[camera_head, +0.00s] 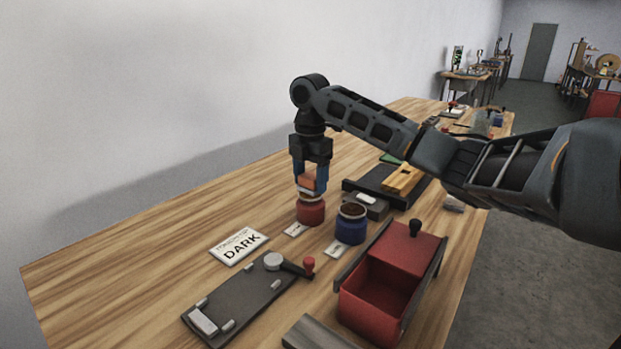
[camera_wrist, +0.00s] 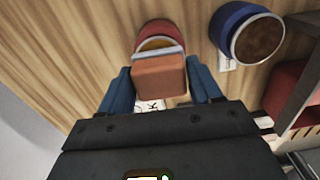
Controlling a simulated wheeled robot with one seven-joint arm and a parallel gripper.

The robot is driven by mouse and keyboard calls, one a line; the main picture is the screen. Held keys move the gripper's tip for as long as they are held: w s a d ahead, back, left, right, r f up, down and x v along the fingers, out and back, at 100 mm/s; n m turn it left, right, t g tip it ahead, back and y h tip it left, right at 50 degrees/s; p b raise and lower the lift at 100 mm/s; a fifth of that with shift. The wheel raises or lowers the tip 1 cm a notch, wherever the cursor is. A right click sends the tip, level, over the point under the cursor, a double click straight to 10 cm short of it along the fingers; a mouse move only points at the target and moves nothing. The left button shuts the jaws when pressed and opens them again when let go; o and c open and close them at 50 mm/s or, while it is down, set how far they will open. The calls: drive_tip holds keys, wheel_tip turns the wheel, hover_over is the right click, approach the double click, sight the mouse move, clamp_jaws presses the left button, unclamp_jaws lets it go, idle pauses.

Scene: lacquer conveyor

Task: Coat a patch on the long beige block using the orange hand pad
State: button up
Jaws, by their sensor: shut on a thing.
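The orange hand pad (camera_head: 308,183) is between the blue fingers of my gripper (camera_head: 309,178), which is shut on it. In the wrist view the pad (camera_wrist: 160,76) has a pale strip along its far edge. The pad is over the red pot (camera_head: 311,213), which shows amber content in the wrist view (camera_wrist: 157,28). I cannot tell whether the pad touches the content. The long beige block (camera_head: 402,178) lies on the dark track (camera_head: 358,185) to the right and behind; my arm passes close to it in the picture.
A blue pot (camera_head: 351,227) with dark brown content stands right of the red pot. A sign reading DARK (camera_head: 239,246), a grey plate with a clamp (camera_head: 238,304) and an open red box (camera_head: 370,308) are in front. The table's left side is clear.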

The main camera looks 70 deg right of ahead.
sight(311, 176)
drive_tip(key=shift+f+b, duration=0.4)
drive_tip(key=shift+f, duration=0.65)
idle(0.9)
idle(0.5)
drive_tip(key=shift+r+p, duration=2.95)
drive_tip(key=shift+r, duration=0.65)
drive_tip(key=shift+f, duration=0.1)
